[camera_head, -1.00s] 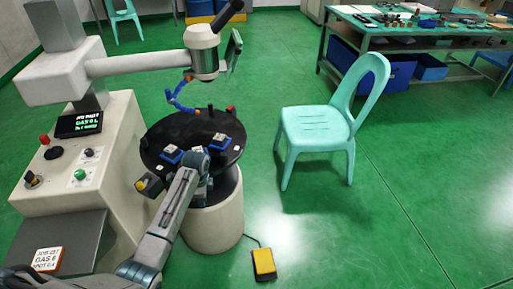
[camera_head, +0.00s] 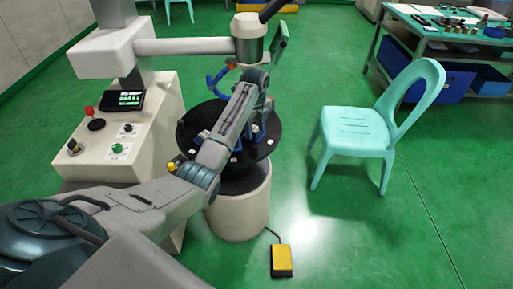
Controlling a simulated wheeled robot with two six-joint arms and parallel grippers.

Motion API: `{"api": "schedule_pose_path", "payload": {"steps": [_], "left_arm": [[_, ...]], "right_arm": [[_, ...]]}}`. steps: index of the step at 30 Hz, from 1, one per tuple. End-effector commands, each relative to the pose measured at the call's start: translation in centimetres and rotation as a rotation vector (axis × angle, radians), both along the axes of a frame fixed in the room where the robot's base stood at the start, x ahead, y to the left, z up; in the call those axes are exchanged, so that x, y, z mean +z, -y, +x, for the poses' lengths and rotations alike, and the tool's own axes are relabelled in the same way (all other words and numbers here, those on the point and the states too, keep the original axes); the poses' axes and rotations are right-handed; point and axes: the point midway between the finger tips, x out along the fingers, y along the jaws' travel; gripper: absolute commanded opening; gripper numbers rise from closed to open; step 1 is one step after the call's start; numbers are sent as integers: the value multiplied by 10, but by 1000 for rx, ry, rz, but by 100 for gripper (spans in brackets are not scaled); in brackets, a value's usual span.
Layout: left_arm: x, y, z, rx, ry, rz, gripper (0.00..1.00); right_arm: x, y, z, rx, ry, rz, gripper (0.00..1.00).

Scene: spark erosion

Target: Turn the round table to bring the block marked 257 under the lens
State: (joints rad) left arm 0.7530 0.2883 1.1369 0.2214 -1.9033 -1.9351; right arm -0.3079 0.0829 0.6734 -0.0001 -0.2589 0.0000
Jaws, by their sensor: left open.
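The round table (camera_head: 270,146) is a black disc on a pale drum (camera_head: 240,208). The lens is in the grey cylinder head (camera_head: 249,50) on the white machine arm above the table's far side. My left gripper (camera_head: 263,114) is open, over the far right part of the disc; I cannot tell whether it touches anything. My right gripper is not in view.
The white machine (camera_head: 150,130) with a small screen (camera_head: 124,100) and knobs stands left. A turquoise chair (camera_head: 360,130) stands right. A yellow foot pedal (camera_head: 281,259) lies on the floor in front. A workbench is at the back right.

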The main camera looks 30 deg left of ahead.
Motion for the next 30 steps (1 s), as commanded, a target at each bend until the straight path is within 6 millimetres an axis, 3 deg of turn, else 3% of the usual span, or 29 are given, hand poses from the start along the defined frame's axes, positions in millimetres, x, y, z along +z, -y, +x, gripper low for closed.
{"api": "schedule_pose_path", "payload": {"steps": [9, 15, 28, 30], "left_arm": [[-60, 1, -2, 1, -5, -2, 45], [-87, 1, -1, 1, -1, -1, 45], [-98, 1, -1, 2, 0, 1, 45], [-98, 1, -1, 2, 0, 1, 31]], "right_arm": [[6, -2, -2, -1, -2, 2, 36], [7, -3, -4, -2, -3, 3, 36], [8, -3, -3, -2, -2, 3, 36], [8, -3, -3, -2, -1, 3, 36]]}}
